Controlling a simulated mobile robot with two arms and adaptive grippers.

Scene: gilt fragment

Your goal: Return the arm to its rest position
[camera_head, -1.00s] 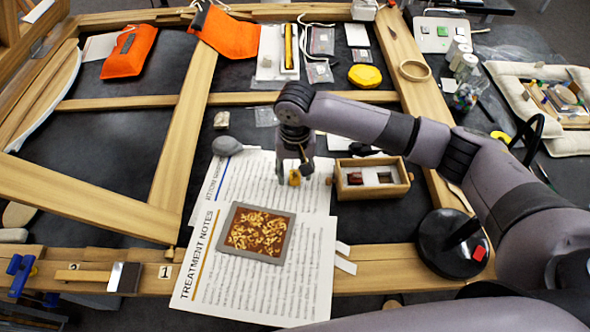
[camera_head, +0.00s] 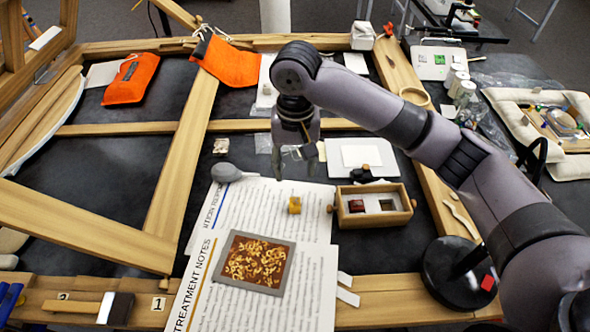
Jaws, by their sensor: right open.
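My right gripper (camera_head: 296,160) hangs from the right arm (camera_head: 375,108), fingers down and apart, with nothing between them. It is above the far edge of the printed sheets. A small gilt fragment (camera_head: 295,205) lies on the upper sheet (camera_head: 230,212), below and apart from the fingers. A grey-framed panel with a gold pattern (camera_head: 256,262) lies on the "Treatment Notes" sheet (camera_head: 310,280). My left gripper does not show.
A small wooden box (camera_head: 350,220) with compartments stands right of the fragment. A white tray (camera_head: 382,154) lies behind it. A black round base (camera_head: 458,268) stands at the right. A grey bulb (camera_head: 226,171) lies left of the gripper. Wooden bars (camera_head: 115,238) cross the dark table.

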